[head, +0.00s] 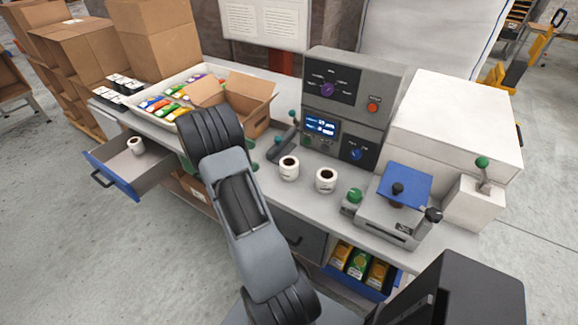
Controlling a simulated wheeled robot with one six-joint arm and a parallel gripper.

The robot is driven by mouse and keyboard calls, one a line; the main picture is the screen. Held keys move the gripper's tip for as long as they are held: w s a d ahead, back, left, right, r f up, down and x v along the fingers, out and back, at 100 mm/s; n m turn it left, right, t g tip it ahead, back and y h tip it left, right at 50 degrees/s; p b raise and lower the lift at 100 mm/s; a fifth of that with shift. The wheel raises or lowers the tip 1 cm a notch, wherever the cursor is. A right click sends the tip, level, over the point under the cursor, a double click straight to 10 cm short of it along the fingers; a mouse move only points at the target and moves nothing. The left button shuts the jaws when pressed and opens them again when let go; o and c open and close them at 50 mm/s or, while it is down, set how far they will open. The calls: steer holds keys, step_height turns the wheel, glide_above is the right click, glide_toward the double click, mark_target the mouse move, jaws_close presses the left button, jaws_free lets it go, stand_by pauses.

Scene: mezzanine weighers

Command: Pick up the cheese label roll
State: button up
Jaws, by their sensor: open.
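Two white label rolls with dark cores stand on the grey counter (310,205): a left roll (289,169) and a right roll (326,181), a small gap apart. A third, similar roll (136,147) is in the open blue-fronted drawer (120,176) at the left. The print on the rolls is too small to read, so I cannot tell which is the cheese label roll. My arm rises through the middle of the view, left of the two counter rolls. My gripper is hidden behind it. None of the three rolls is seen held.
Behind the rolls stands a grey control unit (340,100) with a lit display. A device with a blue plate (404,185) and a white box (450,120) are at the right. An open carton (247,100) and a tray of colourful packets (165,84) are at the left.

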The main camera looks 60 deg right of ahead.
steer(key=p, duration=0.2)
glide_toward(289, 162)
steer(key=s, duration=0.3)
steer(key=shift+n+g, duration=0.3)
steer(key=shift+p+x, duration=0.9)
steer(key=shift+x, duration=2.6)
steer(key=shift+w+d, duration=0.1)
steer(key=shift+w, duration=0.1)
steer(key=shift+c, duration=0.2)
steer(key=c, duration=0.9)
steer(key=shift+c, duration=0.2)
